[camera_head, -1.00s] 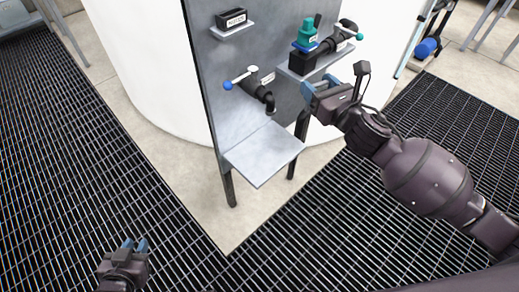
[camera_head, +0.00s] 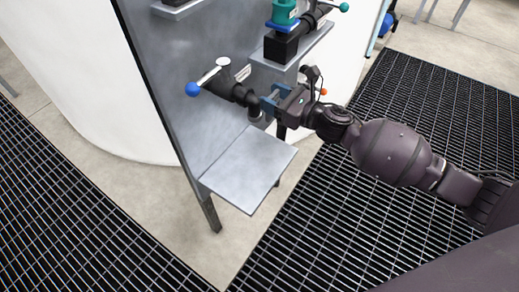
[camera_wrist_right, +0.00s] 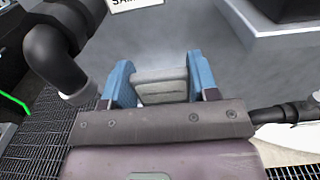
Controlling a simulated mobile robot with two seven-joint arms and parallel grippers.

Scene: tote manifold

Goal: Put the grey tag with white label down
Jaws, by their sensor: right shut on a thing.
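My right gripper (camera_head: 268,103) is shut on the grey tag (camera_wrist_right: 160,86). In the right wrist view the tag shows as a flat grey piece between the two blue fingers (camera_wrist_right: 164,80). Its white label cannot be made out from here. In the head view the gripper is in front of the grey panel, close to the black elbow spout and above the lower shelf (camera_head: 245,175). The gripper hides most of the tag there. My left gripper is out of the head view.
A black valve pipe (camera_head: 232,91) with a blue-ended handle (camera_head: 193,90) juts from the panel (camera_head: 165,80) beside the gripper. An upper shelf (camera_head: 312,45) holds a black block and a green-topped valve (camera_head: 285,12). The lower shelf is bare.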

